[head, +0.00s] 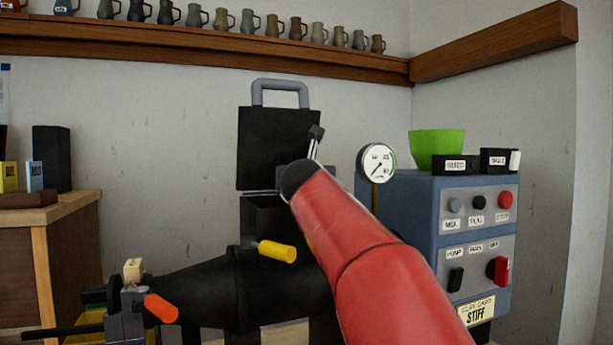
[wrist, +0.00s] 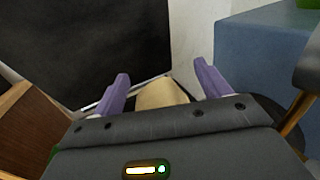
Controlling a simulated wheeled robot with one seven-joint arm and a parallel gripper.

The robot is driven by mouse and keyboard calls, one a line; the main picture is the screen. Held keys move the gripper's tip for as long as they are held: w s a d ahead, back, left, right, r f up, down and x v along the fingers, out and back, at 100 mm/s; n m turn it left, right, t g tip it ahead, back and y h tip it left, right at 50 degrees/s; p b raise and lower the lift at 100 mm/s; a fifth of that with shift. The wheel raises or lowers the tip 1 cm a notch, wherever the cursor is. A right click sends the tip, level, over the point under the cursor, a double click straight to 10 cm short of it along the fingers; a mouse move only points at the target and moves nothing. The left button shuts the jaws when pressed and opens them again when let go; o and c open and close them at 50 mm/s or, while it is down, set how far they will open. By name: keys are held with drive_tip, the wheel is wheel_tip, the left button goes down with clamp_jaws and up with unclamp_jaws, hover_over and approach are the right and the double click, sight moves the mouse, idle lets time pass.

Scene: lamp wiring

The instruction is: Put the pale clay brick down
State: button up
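In the wrist view my gripper (wrist: 162,82) has its two purple fingers spread apart. A pale tan block, which looks like the clay brick (wrist: 161,95), shows between and beyond the fingers, with a gap on each side. Its lower part is hidden by the gripper body, and I cannot tell what it rests on. In the head view my red arm reaches over the black machine (head: 205,290), near its open hopper (head: 265,212). The fingers and brick are hidden there. The black hopper lid (head: 275,150) stands raised behind; it also shows in the wrist view (wrist: 95,45).
A blue control cabinet (head: 400,215) with a gauge (head: 376,163) and a green bowl (head: 437,147) stands right of the hopper. Yellow (head: 277,251) and orange (head: 161,308) handles stick out from the machine. A wooden cabinet (head: 75,230) is at left; a mug shelf (head: 200,44) runs above.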

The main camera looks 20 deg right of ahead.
drive_tip(key=r+v, duration=0.1)
drive_tip(key=v, duration=1.1)
drive_tip(key=shift+s, duration=0.15)
